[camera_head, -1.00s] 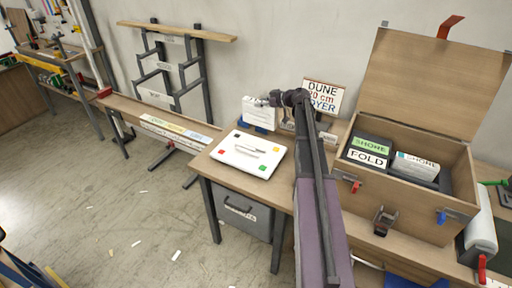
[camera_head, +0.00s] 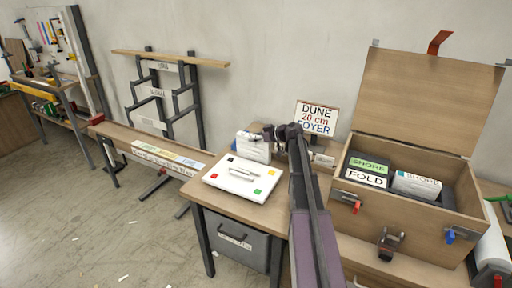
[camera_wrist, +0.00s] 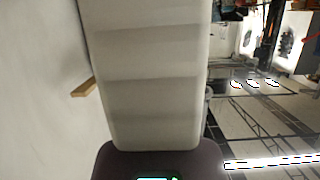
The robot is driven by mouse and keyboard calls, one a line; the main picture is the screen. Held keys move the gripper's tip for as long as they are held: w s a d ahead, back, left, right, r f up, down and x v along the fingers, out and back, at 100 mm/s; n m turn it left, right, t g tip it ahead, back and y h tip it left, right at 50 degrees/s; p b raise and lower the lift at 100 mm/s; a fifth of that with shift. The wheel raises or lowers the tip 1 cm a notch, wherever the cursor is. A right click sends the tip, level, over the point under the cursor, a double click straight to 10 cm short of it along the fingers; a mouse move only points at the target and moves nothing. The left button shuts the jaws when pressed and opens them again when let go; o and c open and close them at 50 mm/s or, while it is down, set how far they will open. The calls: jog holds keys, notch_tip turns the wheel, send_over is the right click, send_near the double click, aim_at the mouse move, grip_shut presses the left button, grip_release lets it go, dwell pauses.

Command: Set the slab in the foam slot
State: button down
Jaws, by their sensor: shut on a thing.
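My gripper (camera_head: 268,133) is shut on a white slab (camera_head: 253,147), held near the back of the wooden table, left of the sign. In the wrist view the slab (camera_wrist: 152,75) fills the middle, a pale face with soft bands across it; the fingertips are hidden there. Black foam (camera_head: 374,161) lies in the open wooden case at right. It holds a piece labelled SHORE in green and FOLD (camera_head: 366,172), and a white slab labelled SHORE (camera_head: 416,184). I cannot make out an empty slot from here.
A sign reading DUNE 20 cm FOYER (camera_head: 317,118) stands behind my arm. A white board with coloured corners (camera_head: 241,178) lies on the table. The case's lid (camera_head: 430,100) stands open; its front wall (camera_head: 400,209) has latches. A rack (camera_head: 165,95) stands left.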

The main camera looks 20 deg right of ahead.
aim_at(256, 144)
jog(key=shift+f, duration=0.15)
jog(key=shift+f+b, duration=1.75)
jog(key=shift+b, duration=0.15)
jog(key=shift+f, duration=0.15)
jog(key=shift+c, duration=0.6)
grip_release()
jog(key=shift+r, duration=0.2)
jog(key=shift+s+r, duration=0.1)
jog(key=shift+s, duration=0.05)
jog(key=shift+p+v, duration=1.45)
jog(key=shift+v, duration=2.2)
